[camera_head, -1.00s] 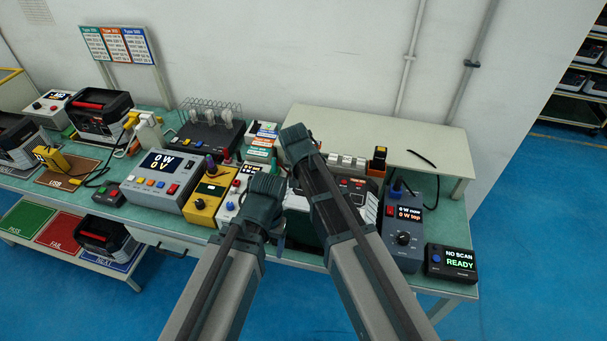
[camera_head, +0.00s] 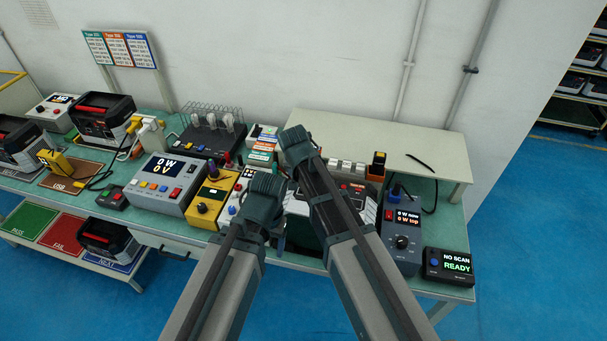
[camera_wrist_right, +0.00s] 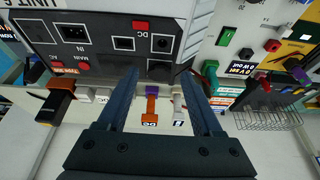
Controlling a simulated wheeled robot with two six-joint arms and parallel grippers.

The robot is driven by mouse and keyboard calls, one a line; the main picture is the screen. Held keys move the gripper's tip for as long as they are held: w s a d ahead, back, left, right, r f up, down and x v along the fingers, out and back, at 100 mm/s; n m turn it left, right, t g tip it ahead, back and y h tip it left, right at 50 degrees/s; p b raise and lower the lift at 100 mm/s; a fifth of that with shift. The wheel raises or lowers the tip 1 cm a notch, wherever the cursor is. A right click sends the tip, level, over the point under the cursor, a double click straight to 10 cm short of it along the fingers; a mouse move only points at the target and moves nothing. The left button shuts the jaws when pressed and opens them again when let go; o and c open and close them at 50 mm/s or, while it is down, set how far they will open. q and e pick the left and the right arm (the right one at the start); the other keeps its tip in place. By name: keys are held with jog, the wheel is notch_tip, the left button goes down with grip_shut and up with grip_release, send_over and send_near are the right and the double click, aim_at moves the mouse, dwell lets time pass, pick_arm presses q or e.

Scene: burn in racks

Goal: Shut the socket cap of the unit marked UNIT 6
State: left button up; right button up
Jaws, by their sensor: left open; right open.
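The unit in front of my right gripper shows its dark connector panel (camera_wrist_right: 103,40) in the right wrist view, with a socket marked IN, red-marked DC sockets and a round socket. A small dark square piece (camera_wrist_right: 160,70) sits at the panel's edge between the fingers; I cannot tell whether it is the socket cap. My right gripper (camera_wrist_right: 160,76) is open and empty, its fingers pointing at this edge. In the head view the unit is mostly hidden behind my arms. My left gripper (camera_head: 278,232) is open beside the unit's left side, its fingers mostly hidden.
Coloured plugs, including an orange one (camera_wrist_right: 151,105), stand beyond the panel. A grey power meter (camera_head: 160,182) and a yellow instrument (camera_head: 211,200) stand left on the bench. A dark meter (camera_head: 402,238) and a READY scanner box (camera_head: 450,263) stand right. A pale raised shelf (camera_head: 400,140) is behind.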

jog(key=p+v, duration=0.9)
jog(key=v, duration=0.2)
jog(key=shift+c, duration=0.6)
jog(key=shift+w+r+p, duration=0.25)
jog(key=shift+p, duration=0.2)
jog(key=shift+c, duration=1.1)
jog(key=w+r+p, duration=0.1)
jog(key=w+d+r+g+p, duration=0.1)
jog(key=w, duration=0.1)
jog(key=shift+w+g+y+p, duration=0.15)
jog(key=shift+g+y+p, duration=0.15)
jog(key=shift+p, duration=0.1)
jog(key=c, duration=0.7)
jog(key=shift+w+d+r+g+p, duration=0.15)
jog(key=shift+w+d+g+p, duration=0.1)
jog(key=shift+w+g+p, duration=0.1)
grip_shut()
